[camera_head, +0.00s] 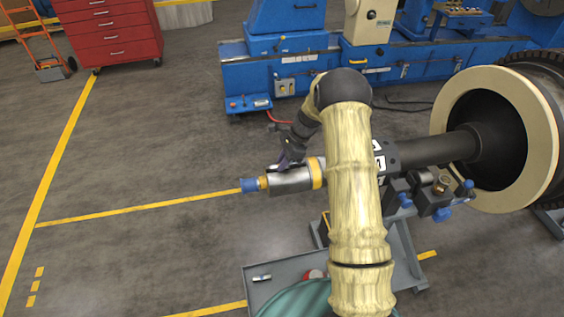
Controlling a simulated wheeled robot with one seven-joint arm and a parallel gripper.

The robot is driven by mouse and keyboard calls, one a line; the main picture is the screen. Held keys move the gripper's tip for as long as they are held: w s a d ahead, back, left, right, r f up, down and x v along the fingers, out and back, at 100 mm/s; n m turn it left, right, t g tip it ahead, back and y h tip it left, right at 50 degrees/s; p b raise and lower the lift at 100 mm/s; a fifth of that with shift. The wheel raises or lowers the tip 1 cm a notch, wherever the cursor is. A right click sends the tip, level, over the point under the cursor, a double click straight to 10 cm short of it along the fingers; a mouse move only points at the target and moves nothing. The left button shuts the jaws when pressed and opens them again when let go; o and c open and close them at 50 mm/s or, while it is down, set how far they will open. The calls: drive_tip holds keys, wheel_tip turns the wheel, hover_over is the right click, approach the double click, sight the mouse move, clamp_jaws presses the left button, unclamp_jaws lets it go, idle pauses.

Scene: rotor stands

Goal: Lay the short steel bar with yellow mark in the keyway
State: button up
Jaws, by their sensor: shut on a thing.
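My gripper (289,160) is at the top of the bright steel shaft end (290,183), with its dark fingers pointing down. It is shut on a small piece, apparently a short steel bar, low against the shaft. The fingers hide most of this piece, and I cannot make out a yellow mark on it. The keyway is not clearly visible; the fingers cover that part of the shaft. I cannot tell whether the piece is seated or just above the surface. Another short steel bar (262,278) lies on the grey cart (254,298) below.
The shaft runs right to a large rotor with a cream ring (447,112). A clamp with blue knobs (432,196) stands beside it. A teal round object (300,300) and a red item (314,275) are on the cart. A blue machine (300,72) stands behind.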

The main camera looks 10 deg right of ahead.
drive_tip(key=shift+r, duration=0.15)
idle(0.7)
drive_tip(key=o, duration=0.8)
drive_tip(key=shift+o, duration=0.4)
drive_tip(key=o, duration=0.5)
drive_tip(key=shift+r, duration=0.1)
drive_tip(key=shift+r+p, duration=2.65)
drive_tip(key=shift+r, duration=0.8)
